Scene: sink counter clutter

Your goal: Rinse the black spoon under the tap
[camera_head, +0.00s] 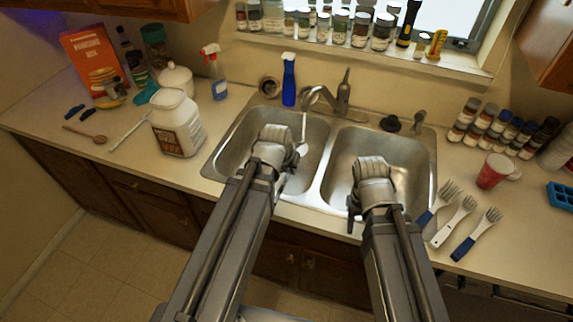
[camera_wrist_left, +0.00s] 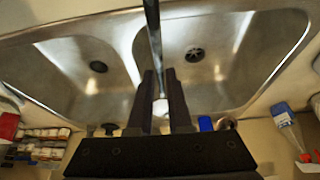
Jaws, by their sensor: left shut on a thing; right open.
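My left gripper (camera_head: 288,165) is over the left sink basin (camera_head: 232,140), shut on a thin dark handle, which I take to be the black spoon (camera_wrist_left: 154,35). In the left wrist view the handle runs up from between the fingers (camera_wrist_left: 160,78). A small pale shape just right of this gripper in the head view may be the spoon's bowl; I cannot tell. The tap (camera_head: 320,97) stands behind the basins with its spout over the left one. A thin pale vertical streak (camera_head: 304,122) hangs below the spout and looks like water. My right gripper (camera_head: 354,205) is open and empty at the right basin (camera_head: 405,165).
A blue bottle (camera_head: 289,80) stands behind the left basin. A white tub (camera_head: 178,122) stands on the left counter, with a wooden spoon (camera_head: 87,135) beyond it. Spice jars line the sill.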

